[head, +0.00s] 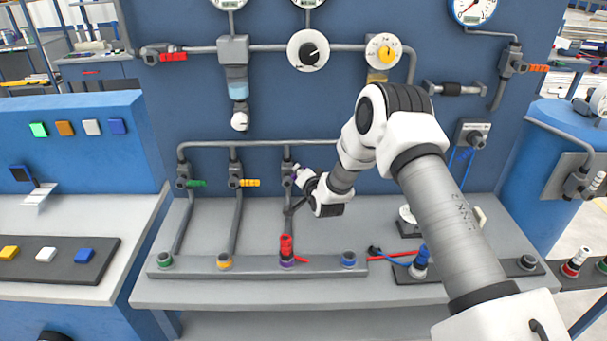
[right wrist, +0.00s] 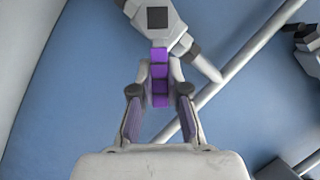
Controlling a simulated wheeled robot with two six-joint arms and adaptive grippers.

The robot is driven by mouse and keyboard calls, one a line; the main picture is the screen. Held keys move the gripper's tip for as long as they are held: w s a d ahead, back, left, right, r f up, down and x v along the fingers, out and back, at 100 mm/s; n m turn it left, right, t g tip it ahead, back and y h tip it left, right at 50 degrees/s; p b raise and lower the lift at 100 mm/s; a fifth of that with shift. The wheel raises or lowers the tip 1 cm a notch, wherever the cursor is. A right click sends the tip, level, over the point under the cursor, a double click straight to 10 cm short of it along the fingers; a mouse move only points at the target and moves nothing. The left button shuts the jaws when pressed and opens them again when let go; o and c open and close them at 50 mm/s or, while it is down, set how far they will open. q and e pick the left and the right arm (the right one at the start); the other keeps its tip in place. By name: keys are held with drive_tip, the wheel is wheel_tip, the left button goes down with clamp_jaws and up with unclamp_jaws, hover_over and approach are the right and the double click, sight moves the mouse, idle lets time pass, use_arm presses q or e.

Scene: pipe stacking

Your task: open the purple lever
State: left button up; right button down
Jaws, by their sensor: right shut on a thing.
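The purple lever (right wrist: 159,58) sits on a valve on the third vertical pipe, and a little purple shows in the head view (head: 296,173). My right gripper (right wrist: 160,97) is shut on the purple lever, its two fingers on either side of the handle. In the head view my right gripper (head: 301,179) reaches in from the right and hides most of the lever. The grey valve body (right wrist: 157,17) is just beyond the fingertips. The lever's exact angle is hard to tell in the head view. My left gripper is not in view.
A green lever (head: 196,183) and a yellow lever (head: 249,183) point right on the pipes to the left. Below, a red connector (head: 286,246) stands on the purple-ringed socket of the grey bar (head: 325,268). A blue-hosed connector (head: 420,262) stands to the right.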

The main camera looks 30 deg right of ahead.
drive_tip(key=r+n+p, duration=0.1)
drive_tip(key=w+a+r+n+g+h, duration=0.1)
drive_tip(key=n, duration=0.1)
drive_tip(key=shift+a+g+p, duration=0.3)
drive_tip(key=shift+p, duration=0.1)
drive_tip(key=shift+w+a+r+n+g+h+p, duration=0.1)
drive_tip(key=shift+w+a+n+g+h+p, duration=0.2)
drive_tip(key=shift+n+h+p, duration=0.25)
drive_tip(key=shift+w+a+n+g+h+p, duration=0.2)
drive_tip(key=shift+a+n+h, duration=0.15)
drive_tip(key=shift+n, duration=0.3)
drive_tip(key=shift+w+a+n+h+p, duration=0.15)
drive_tip(key=shift+a+n+h+p, duration=0.2)
drive_tip(key=shift+n, duration=0.25)
drive_tip(key=c, duration=1.1)
unclamp_jaws()
drive_tip(key=shift+c, duration=0.2)
drive_tip(key=shift+w+f, duration=0.1)
drive_tip(key=shift+f, duration=0.1)
